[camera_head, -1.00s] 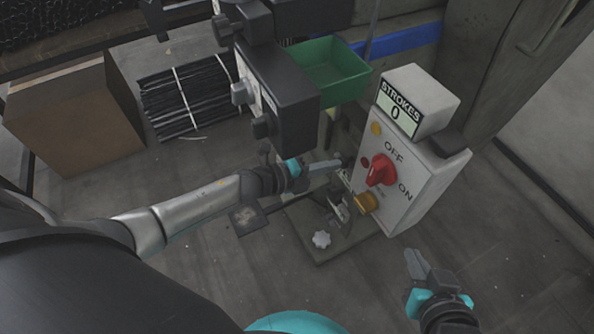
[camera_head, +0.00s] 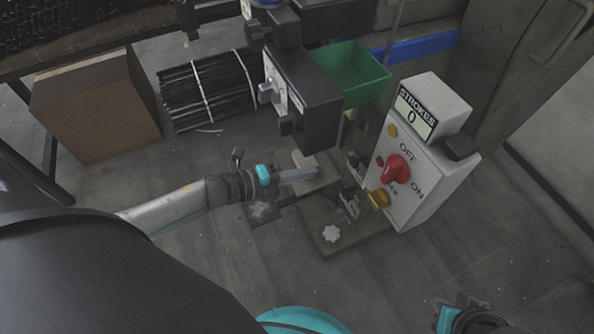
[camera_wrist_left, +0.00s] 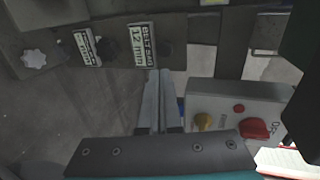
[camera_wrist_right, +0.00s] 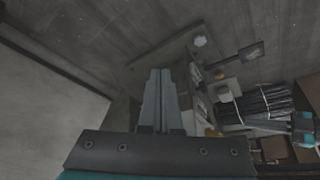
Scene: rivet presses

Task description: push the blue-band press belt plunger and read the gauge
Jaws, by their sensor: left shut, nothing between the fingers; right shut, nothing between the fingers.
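The press has a dark head (camera_head: 305,95) over a base plate (camera_head: 365,247) and blue paint on its frame (camera_head: 420,46). Small labelled fixtures (camera_head: 348,207) sit on the base. In the left wrist view one label (camera_wrist_left: 141,45) seems to read "BELT BAG 12 mm", with a dark round knob (camera_wrist_left: 165,49) beside it. I cannot tell which part is the plunger. My left gripper (camera_head: 312,173) is shut and empty, left of the fixtures; its tips (camera_wrist_left: 158,72) appear near that label. My right gripper (camera_wrist_right: 160,72) is shut and empty.
A white control box (camera_head: 425,190) with a red OFF/ON knob (camera_head: 397,169), amber button (camera_head: 379,199) and STROKES counter (camera_head: 413,115) reading 0 stands on the right. A green bin (camera_head: 352,72), black bundle (camera_head: 210,90) and cardboard box (camera_head: 95,105) are behind. Front floor is clear.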

